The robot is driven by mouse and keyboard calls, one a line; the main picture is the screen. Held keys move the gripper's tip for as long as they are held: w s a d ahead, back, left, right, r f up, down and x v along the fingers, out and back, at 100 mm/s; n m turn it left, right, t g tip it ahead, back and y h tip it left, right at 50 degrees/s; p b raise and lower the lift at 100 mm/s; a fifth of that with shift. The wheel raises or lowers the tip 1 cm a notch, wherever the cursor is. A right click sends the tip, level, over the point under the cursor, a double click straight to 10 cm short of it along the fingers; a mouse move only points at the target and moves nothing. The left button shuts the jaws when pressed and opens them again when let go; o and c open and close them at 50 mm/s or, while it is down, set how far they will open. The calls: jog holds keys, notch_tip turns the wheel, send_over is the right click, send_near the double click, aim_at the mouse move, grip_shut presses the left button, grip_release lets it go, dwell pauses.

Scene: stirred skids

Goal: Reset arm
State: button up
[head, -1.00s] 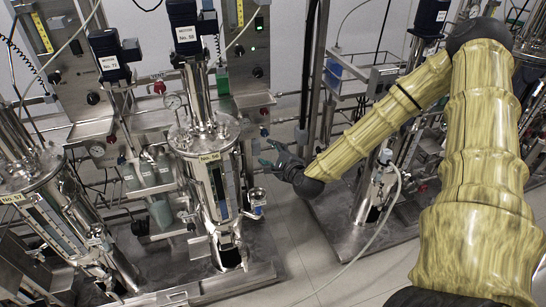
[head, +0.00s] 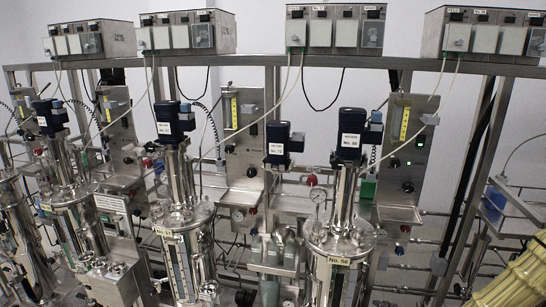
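Only a small part of my yellow ribbed arm (head: 510,283) shows, at the lower right corner of the head view. My gripper is outside the picture, so its state is hidden. In front of me stand steel stirred vessels on skids. One vessel (head: 338,240) carries the label No. 56 and has a dark blue motor (head: 352,135) on top. Another steel vessel (head: 183,235) with its own dark motor (head: 175,120) stands left of it.
Several grey control boxes (head: 330,32) sit on a steel frame beam (head: 290,61) across the top. Panels with yellow gauges (head: 405,124) hang behind the vessels. More vessels (head: 72,210) stand at the left. A slanted steel post (head: 462,190) rises at the right. No floor is clearly visible.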

jog(key=s+a+f+n+g, duration=0.3)
jog(key=s+a+f+n, duration=0.15)
jog(key=s+f, duration=0.2)
jog(key=s+a+f+n+g, duration=0.3)
jog(key=s+f+n, duration=0.25)
jog(key=s, duration=0.25)
jog(key=s+a+f+n+g, duration=0.1)
jog(key=s+f+n+g, duration=0.1)
jog(key=s, duration=0.8)
jog(key=s+a+f+n+g, duration=0.1)
jog(key=s+f+n+g, duration=0.2)
jog(key=s+n, duration=0.4)
jog(key=s+f, duration=0.1)
jog(key=s, duration=0.2)
jog(key=shift+s+a+f+g+h, duration=0.2)
jog(key=shift+f+g+h, duration=0.1)
jog(key=shift+f+h, duration=0.1)
